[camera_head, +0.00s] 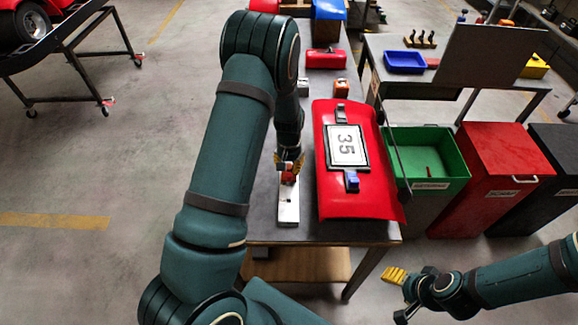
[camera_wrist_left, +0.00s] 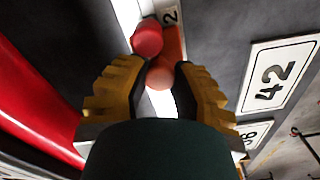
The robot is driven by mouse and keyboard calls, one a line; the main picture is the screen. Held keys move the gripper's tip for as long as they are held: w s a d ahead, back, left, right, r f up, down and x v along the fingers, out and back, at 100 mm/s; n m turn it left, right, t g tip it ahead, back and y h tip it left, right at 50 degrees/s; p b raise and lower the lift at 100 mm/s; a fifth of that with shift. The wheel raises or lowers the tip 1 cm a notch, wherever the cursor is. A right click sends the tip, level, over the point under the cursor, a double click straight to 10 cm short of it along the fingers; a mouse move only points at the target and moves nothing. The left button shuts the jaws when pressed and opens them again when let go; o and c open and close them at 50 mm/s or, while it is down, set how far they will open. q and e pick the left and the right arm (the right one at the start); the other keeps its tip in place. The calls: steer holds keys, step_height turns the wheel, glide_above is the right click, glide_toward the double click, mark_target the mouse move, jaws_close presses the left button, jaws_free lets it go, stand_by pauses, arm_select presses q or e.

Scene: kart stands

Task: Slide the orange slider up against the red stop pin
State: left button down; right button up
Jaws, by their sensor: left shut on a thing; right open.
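A pale metal rail (camera_head: 288,212) lies along the left part of the dark bench; it also shows in the left wrist view (camera_wrist_left: 126,14). The orange slider (camera_wrist_left: 174,44) sits on the rail, with a round orange knob between my left fingers. My left gripper (camera_wrist_left: 160,88) is shut on this knob; in the head view the gripper (camera_head: 289,162) is low over the rail. The red stop pin (camera_wrist_left: 147,38) is a round red top right beside the slider. Whether they touch is unclear. My right gripper (camera_head: 399,294) is open and empty, off the bench at lower right.
A red panel (camera_head: 330,195) with a "35" plate lies right of the rail on the bench (camera_head: 262,232). Green (camera_head: 440,170) and red (camera_head: 490,190) bins stand further right.

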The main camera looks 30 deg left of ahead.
mark_target(289, 166)
arm_select(q)
steer(key=c, duration=0.7)
jaws_free()
step_height(289, 166, up, 12)
stand_by(0.4)
